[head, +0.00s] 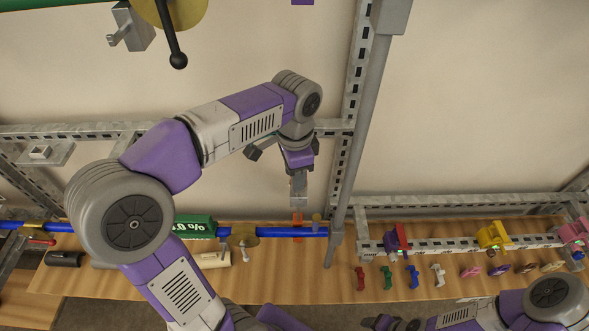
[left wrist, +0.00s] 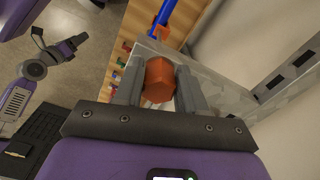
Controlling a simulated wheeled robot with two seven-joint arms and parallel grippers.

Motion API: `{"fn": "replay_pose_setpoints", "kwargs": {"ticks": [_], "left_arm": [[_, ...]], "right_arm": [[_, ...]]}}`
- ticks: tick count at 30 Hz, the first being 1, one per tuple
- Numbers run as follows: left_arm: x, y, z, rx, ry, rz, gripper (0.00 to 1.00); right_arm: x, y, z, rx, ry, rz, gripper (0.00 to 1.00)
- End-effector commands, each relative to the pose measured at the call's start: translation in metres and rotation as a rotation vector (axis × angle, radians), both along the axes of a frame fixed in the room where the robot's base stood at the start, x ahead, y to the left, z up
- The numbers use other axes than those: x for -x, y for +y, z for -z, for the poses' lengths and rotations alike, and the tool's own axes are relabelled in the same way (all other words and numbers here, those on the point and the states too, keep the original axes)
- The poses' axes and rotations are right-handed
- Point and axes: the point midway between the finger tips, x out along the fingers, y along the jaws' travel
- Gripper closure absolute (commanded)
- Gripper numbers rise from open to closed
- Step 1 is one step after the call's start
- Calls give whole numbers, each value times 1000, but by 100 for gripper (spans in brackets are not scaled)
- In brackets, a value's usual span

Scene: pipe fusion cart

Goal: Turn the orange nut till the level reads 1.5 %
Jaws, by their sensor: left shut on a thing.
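The orange nut (left wrist: 158,80) sits between the two fingers of my left gripper (left wrist: 158,88) in the left wrist view, and the gripper is shut on it. In the head view my left gripper (head: 298,200) reaches down from above to the orange part (head: 297,226) at the blue pipe (head: 275,232). The green level (head: 195,227) lies along the pipe to the left.
A wooden bench (head: 320,285) runs below the pipe. Several small coloured parts (head: 412,276) lie on it at the right. Coloured clamps (head: 493,236) sit on a metal rail. A grey post (head: 350,130) stands just right of my left gripper.

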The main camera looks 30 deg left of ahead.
Motion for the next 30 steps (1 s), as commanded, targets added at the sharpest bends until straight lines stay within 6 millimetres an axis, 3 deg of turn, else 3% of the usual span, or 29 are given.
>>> {"fn": "replay_pose_setpoints", "kwargs": {"ticks": [30], "left_arm": [[1,-8,-2,1,-4,-963,91]], "right_arm": [[0,0,-11,0,0,0,39]]}}
